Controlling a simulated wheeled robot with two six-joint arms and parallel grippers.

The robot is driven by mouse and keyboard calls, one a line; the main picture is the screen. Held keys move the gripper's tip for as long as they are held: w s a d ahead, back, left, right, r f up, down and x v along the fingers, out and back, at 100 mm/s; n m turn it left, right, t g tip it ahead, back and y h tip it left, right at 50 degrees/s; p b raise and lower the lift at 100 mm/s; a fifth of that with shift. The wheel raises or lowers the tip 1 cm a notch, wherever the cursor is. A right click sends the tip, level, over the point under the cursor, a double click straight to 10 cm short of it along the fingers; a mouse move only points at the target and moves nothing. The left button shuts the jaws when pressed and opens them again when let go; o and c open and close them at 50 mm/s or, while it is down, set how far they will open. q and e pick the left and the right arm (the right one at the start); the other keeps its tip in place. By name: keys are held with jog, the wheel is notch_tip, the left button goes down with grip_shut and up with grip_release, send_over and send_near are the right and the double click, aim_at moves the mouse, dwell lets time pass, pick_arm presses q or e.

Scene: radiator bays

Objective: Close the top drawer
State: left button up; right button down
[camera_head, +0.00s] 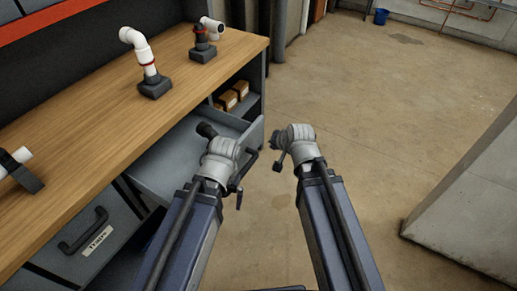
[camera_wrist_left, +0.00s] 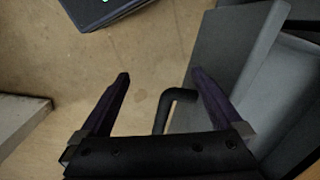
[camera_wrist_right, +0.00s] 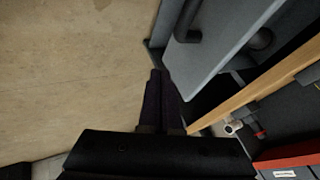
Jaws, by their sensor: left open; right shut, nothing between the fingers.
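The top drawer (camera_head: 172,160) is grey and stands pulled out from under the wooden workbench. My left arm hides part of it. Its dark bar handle (camera_head: 249,163) is on the drawer front. In the left wrist view, my left gripper (camera_wrist_left: 158,76) is open, with the handle (camera_wrist_left: 168,108) between its fingers and the drawer front (camera_wrist_left: 228,52) at its right; I cannot tell whether they touch. My right gripper (camera_wrist_right: 159,74) is shut and empty, apart from the drawer. The drawer front also shows in the right wrist view (camera_wrist_right: 225,38).
The wooden benchtop (camera_head: 105,110) carries a white pipe fitting (camera_head: 141,52) and a dark fitting (camera_head: 203,42) on stands. Small boxes (camera_head: 232,97) sit on a shelf below. Another drawer (camera_head: 84,238) is at lower left. A concrete block (camera_head: 465,220) stands right; floor between is clear.

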pick_arm(q)
notch_tip(320, 180, down, 8)
jog(key=b, duration=0.7)
jog(key=shift+b, duration=0.4)
pick_arm(e)
jog(key=shift+w+a+f, duration=0.8)
jog(key=shift+w+f, duration=0.5)
jog(key=shift+w, duration=0.1)
jog(key=shift+w+a+f, duration=0.85)
jog(key=shift+w+f, duration=0.5)
jog(key=shift+w+a+f, duration=0.8)
jog(key=shift+w+f, duration=0.5)
jog(key=shift+w, duration=0.1)
